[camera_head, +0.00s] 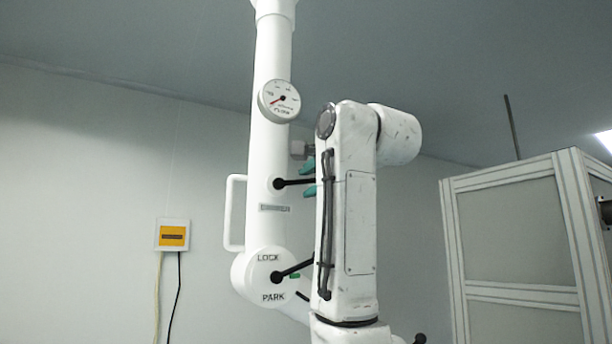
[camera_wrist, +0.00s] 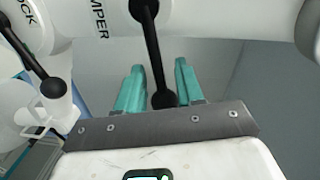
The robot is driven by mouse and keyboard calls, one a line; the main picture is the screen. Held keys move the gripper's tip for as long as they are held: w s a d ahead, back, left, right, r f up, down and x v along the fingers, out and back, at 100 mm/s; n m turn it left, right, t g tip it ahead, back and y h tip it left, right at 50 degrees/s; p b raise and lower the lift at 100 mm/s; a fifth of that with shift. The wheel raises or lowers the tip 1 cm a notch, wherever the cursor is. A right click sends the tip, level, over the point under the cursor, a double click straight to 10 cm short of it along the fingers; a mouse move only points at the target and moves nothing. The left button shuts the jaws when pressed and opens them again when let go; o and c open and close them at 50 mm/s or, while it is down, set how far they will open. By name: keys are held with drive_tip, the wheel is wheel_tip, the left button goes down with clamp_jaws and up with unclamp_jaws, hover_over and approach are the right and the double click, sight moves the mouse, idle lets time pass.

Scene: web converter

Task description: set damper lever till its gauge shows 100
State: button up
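The damper lever (camera_head: 295,182) is a black rod on a pivot on the white column, pointing right in the head view. Its far end is hidden behind my arm there. The round white gauge (camera_head: 279,101) sits higher on the column; its red needle points to the lower left, and its numbers are too small to read. My gripper (camera_head: 309,178) has two teal fingers, one above and one below the lever. In the wrist view, my gripper (camera_wrist: 159,66) is open, with the black damper lever (camera_wrist: 152,45) between the fingers and its knob near the gripper's base. Contact cannot be told.
A second black lever (camera_head: 294,269) sits below, on a round housing marked LOCK and PARK; it also shows at left in the wrist view (camera_wrist: 28,58). A white handle (camera_head: 232,213) is left of the column. A framed cabinet (camera_head: 520,245) stands right.

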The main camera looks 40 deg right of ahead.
drive_tip(key=shift+x, duration=1.15)
drive_tip(key=shift+c, duration=0.4)
clamp_jaws()
